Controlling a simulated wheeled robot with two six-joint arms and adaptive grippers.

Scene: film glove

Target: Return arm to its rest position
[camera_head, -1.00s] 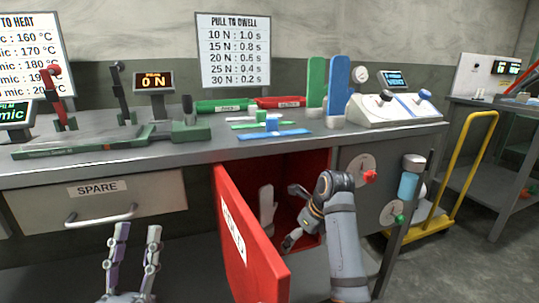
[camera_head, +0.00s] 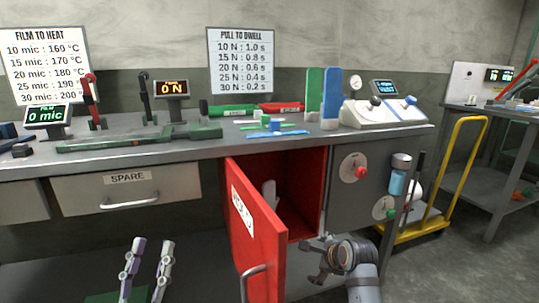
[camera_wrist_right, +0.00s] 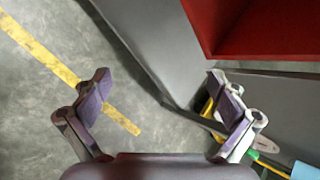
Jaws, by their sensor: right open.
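My right gripper (camera_head: 318,260) is open and empty, low in front of the bench, just right of the red door's lower part and below the cabinet opening. In the right wrist view its two fingers (camera_wrist_right: 165,95) are wide apart, with only floor and grey cabinet panels between them. My left gripper (camera_head: 148,262) is at the bottom left, its two fingers pointing up and apart, with nothing between them. The red cabinet (camera_head: 323,180) stands open, its red door (camera_head: 262,235) swung towards me. A pale upright thing (camera_head: 269,194) stands inside, partly hidden by the door.
The grey bench (camera_head: 90,157) carries a green sealer (camera_head: 140,137), green and blue strips, and a control box (camera_head: 390,112). A closed drawer (camera_head: 125,188) is at the left. A blue cylinder (camera_head: 397,183) and a yellow trolley (camera_head: 462,175) are at the right.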

